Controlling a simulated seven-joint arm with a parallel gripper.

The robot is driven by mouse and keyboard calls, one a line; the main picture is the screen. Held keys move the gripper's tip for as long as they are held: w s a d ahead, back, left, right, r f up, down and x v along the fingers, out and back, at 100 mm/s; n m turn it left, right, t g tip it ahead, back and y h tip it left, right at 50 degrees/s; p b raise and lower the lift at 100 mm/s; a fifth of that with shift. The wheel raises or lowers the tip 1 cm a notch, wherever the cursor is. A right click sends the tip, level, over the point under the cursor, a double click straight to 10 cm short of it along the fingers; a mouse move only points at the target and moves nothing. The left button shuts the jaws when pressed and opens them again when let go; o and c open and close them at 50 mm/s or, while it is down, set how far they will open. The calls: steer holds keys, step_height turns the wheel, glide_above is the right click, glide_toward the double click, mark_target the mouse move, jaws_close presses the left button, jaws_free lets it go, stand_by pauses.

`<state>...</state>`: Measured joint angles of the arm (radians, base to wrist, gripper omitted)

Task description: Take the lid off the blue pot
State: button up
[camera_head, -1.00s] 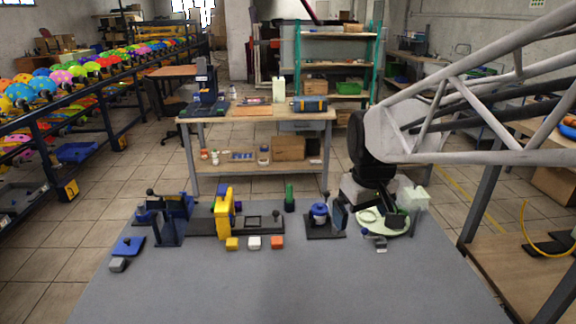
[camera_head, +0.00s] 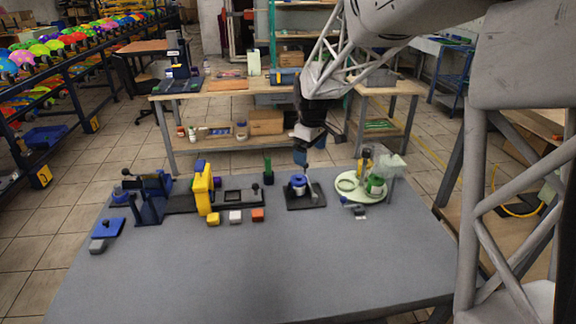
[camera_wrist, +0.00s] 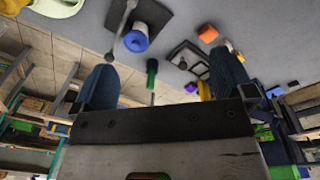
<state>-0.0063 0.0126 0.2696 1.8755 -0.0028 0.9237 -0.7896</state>
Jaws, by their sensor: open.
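The blue pot (camera_head: 298,187) stands on a dark square base at the back middle of the grey table. Its upper part looks pale with blue, but the lid's edge is too small to make out. In the wrist view the blue pot (camera_wrist: 137,38) is near the top, left of centre, with pale colour on it. A grey rod with a rounded end is beside it. My gripper (camera_head: 308,155) is above and just behind the pot, apart from it. In the wrist view my gripper (camera_wrist: 165,80) has its two blue fingers wide apart with nothing held between them.
A pale green round tray (camera_head: 362,198) with small items is right of the pot. A green cylinder (camera_head: 268,170) and a yellow device (camera_head: 203,188) stand to the left. Small yellow, white and orange blocks lie in front. The front of the table is clear.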

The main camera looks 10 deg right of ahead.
mark_target(300, 176)
steer(key=w+f+n, duration=0.1)
steer(key=w+f, duration=0.2)
steer(key=w, duration=0.1)
steer(key=w+f+n, duration=0.1)
steer(key=w+f, duration=0.2)
steer(key=w, duration=0.1)
steer(key=w+f+n, duration=0.1)
steer(key=w+f, duration=0.3)
steer(key=shift+w+a+g, duration=0.25)
steer(key=shift+w+g, duration=0.05)
steer(key=shift+w, duration=0.1)
steer(key=shift+f, duration=0.1)
steer(key=shift+f, duration=1.25)
steer(key=shift+s+f, duration=0.15)
steer(key=shift+f, duration=2.45)
steer(key=shift+c, duration=0.3)
steer(key=c, duration=0.9)
